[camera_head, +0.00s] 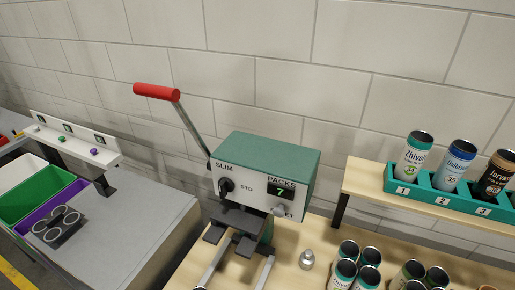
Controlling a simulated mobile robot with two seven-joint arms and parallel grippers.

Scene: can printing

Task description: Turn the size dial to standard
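The size dial (226,187) is a black knob on the left of the pale front face of a green-topped machine (262,160). The label SLIM is above the dial and STD is to its right. The dial is too small to tell surely which label its pointer faces. To the right of the dial are the label PACKS and a dark display (281,192) showing a green 7. Neither of my grippers is in view, and nothing is seen touching the dial.
A red-handled lever (157,91) rises from the machine's left side. Dark parts and rails (238,218) extend below its front. Cans (347,262) stand at the lower right, and a teal numbered rack (410,190) holds cans on a shelf. A grey bench (135,230) lies left.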

